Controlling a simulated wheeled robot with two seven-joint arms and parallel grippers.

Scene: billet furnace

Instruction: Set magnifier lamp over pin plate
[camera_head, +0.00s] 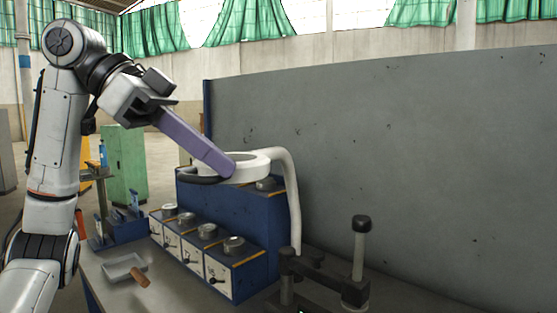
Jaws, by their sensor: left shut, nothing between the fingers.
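The magnifier lamp has a white ring head (253,169) on a white curved arm (294,205) that rises from the bench on its right side. A dark curved piece (203,180) sits at the left of the ring. My left gripper (225,167) comes in from the upper left with long purple fingers shut together and nothing seen between them. Their tips overlap the left part of the ring in the picture; I cannot tell whether they touch it. I cannot make out the pin plate for certain. My right gripper is not in view.
Below the ring stands a blue unit (258,228) with white drawers and several round metal knobs. A dark fixture (325,276) with an upright post (359,250) stands at the front right. A grey tray (120,268) lies at the left. A grey panel (400,160) closes the back.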

